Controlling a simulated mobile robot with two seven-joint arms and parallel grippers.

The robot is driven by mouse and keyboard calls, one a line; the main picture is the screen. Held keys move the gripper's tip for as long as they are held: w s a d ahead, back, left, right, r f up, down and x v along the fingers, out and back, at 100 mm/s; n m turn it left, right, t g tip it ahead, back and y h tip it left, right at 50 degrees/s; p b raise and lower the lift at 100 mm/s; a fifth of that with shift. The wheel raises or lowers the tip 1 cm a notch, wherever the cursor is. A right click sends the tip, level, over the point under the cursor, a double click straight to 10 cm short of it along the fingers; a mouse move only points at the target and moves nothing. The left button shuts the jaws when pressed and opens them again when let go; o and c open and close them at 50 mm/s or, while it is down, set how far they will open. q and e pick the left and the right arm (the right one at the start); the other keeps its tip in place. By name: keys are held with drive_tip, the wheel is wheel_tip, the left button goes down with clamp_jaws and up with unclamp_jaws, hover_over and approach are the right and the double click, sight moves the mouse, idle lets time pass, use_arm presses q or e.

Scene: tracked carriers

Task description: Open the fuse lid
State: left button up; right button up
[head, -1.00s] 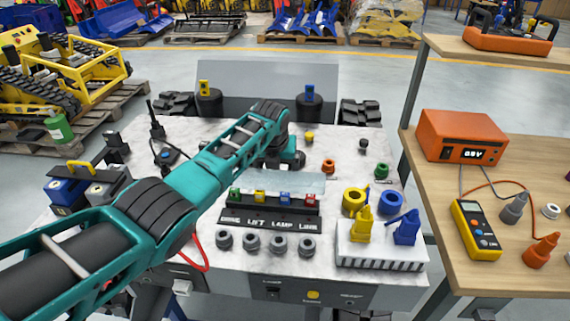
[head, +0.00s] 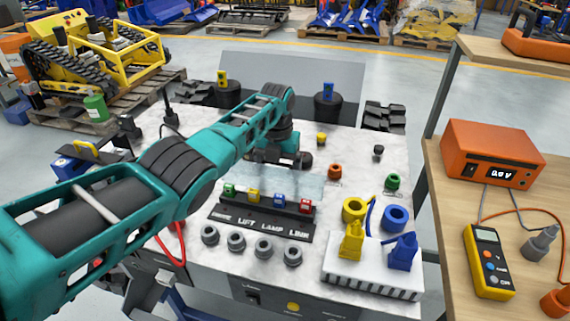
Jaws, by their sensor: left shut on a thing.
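The fuse lid (head: 277,183) is a clear, pale panel along the back of the black fuse block (head: 258,222). It stands tilted up, and the fuses in front of it are uncovered. The fuses are green (head: 229,190), yellow (head: 253,195), blue (head: 279,200) and red (head: 305,206), above the labels DRIVE, LIFT, LAMP and LINK. My left gripper (head: 298,161) is at the lid's far upper edge, shut on it. Its fingertips are small and partly hidden by the wrist. My right gripper is not in view.
Grey round sockets (head: 236,242) line the front of the block. A white block with yellow and blue plugs (head: 350,243) stands to the right. An orange meter box (head: 492,153) and a yellow multimeter (head: 488,262) are on the wooden bench. My left arm crosses the panel's left side.

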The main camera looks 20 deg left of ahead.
use_arm(q)
drive_tip(key=shift+d+f, duration=0.1)
drive_tip(key=shift+d, duration=0.25)
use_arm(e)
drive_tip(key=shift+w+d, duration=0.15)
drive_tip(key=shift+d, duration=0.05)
use_arm(q)
drive_tip(key=o, duration=1.2)
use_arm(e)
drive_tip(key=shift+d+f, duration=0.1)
use_arm(q)
drive_tip(key=shift+a, duration=0.15)
drive_tip(key=shift+r, duration=0.25)
wheel_tip(320, 180, up, 12)
drive_tip(key=shift+f+p, duration=0.15)
drive_tip(key=shift+p, duration=0.95)
drive_tip(key=shift+r, duration=0.35)
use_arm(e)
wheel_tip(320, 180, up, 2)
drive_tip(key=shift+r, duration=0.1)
